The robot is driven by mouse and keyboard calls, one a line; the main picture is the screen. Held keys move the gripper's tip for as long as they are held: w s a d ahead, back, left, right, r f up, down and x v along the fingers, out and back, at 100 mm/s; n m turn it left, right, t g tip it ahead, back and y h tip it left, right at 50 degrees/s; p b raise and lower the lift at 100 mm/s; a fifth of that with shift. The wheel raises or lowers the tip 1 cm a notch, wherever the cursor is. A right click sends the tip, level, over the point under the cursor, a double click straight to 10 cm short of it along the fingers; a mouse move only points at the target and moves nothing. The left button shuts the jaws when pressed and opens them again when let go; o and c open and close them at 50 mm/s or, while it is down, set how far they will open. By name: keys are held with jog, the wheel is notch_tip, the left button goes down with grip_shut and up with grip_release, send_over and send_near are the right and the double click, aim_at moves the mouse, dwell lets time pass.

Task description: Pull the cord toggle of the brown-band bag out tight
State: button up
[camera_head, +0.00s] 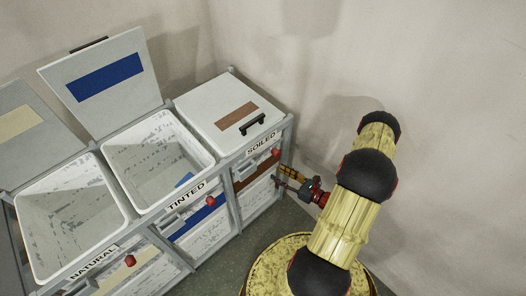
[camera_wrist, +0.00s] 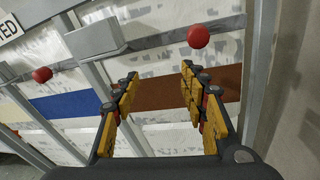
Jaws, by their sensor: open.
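The brown-band bag hangs in the right-hand bay, under the SOILED label; its brown band (camera_head: 258,172) also crosses the wrist view (camera_wrist: 165,86). Its cord toggle is a red ball (camera_head: 275,152) near the top of the bag front. In the wrist view the red toggle (camera_wrist: 198,36) is beyond and above the fingertips, slightly right of centre, touching neither finger. My gripper (camera_head: 279,176) is beside the bag's right front in the head view.
The SOILED bin's white lid (camera_head: 222,107) is shut. The TINTED bin (camera_head: 155,165) and NATURAL bin (camera_head: 72,218) stand open to the left. Another red toggle (camera_wrist: 42,74) is on the blue-band bag. A grey frame post (camera_wrist: 258,70) stands right of the bag, near the wall.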

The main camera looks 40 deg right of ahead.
aim_at(278, 154)
jog(key=d+h, duration=0.1)
jog(key=w+d+r+m+t+h, duration=0.1)
jog(key=d, duration=0.1)
jog(key=w+d+r+h, duration=0.1)
jog(key=d, duration=0.1)
jog(key=shift+w+d+r+m+t, duration=0.1)
jog(key=shift+d+m+t, duration=0.05)
jog(key=shift+m+t, duration=0.2)
jog(key=shift+w+a+r+b, duration=0.15)
jog(key=shift+w+b, duration=0.3)
jog(key=shift+w, duration=1.45)
jog(key=shift+w+a+f+b, duration=0.15)
jog(key=shift+w+b, duration=0.3)
jog(key=shift+w, duration=1.45)
jog(key=shift+r, duration=0.1)
jog(key=shift+c, duration=1.3)
jog(key=c, duration=0.8)
grip_shut()
